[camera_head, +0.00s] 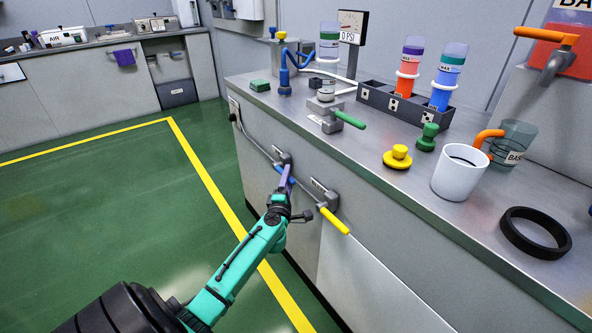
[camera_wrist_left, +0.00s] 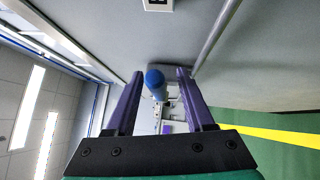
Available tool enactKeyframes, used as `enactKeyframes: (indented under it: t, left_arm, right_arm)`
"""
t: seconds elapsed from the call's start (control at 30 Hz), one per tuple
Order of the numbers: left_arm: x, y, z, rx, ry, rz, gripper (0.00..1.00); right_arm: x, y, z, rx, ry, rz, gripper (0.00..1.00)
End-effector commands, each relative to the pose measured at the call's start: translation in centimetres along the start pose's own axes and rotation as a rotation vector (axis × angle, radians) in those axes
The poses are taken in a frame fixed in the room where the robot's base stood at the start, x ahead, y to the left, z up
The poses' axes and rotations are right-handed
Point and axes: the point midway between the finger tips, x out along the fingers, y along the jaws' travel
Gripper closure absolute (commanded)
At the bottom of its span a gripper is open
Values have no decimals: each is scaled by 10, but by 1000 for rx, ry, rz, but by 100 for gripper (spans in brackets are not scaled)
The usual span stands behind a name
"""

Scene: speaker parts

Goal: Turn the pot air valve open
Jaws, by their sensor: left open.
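Two valves are on the front face of the counter. The left valve (camera_head: 284,158) has a blue handle, mostly hidden by my gripper in the head view; the right valve (camera_head: 328,201) has a yellow handle (camera_head: 335,221) pointing down to the right. Their labels are too small to read, so I cannot tell which is the pot air valve. My left gripper (camera_head: 288,173) is at the left valve. In the left wrist view, the blue handle's round end (camera_wrist_left: 154,79) lies between the open purple fingers (camera_wrist_left: 160,76), nearer the left one. I cannot see contact. My right gripper is out of view.
On the counter (camera_head: 375,168) stand a green-handled valve (camera_head: 348,119), a rack (camera_head: 392,101) with colored tubes, a white cup (camera_head: 460,172), a black ring (camera_head: 535,232) and a gauge (camera_head: 352,27). A pipe runs along the counter front. The green floor (camera_head: 100,210) is clear.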

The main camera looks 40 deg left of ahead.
Motion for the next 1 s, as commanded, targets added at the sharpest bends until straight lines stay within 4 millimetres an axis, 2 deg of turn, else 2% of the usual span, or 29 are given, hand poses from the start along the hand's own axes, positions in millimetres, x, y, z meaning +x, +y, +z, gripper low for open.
enactKeyframes:
  t: [0.23,0.27,0.3,0.4,1.0]
  left_arm:
    - [0,0,-1,0,0,0,47]
    - [0,0,-1,0,0,0,50]
    - [0,0,-1,0,0,0,66]
    - [0,0,-1,0,0,0,100]
    - [0,0,-1,-1,0,0,100]
  right_arm:
    - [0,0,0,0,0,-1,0]
    - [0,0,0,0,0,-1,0]
    - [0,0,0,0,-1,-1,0]
    - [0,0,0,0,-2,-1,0]
    - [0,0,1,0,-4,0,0]
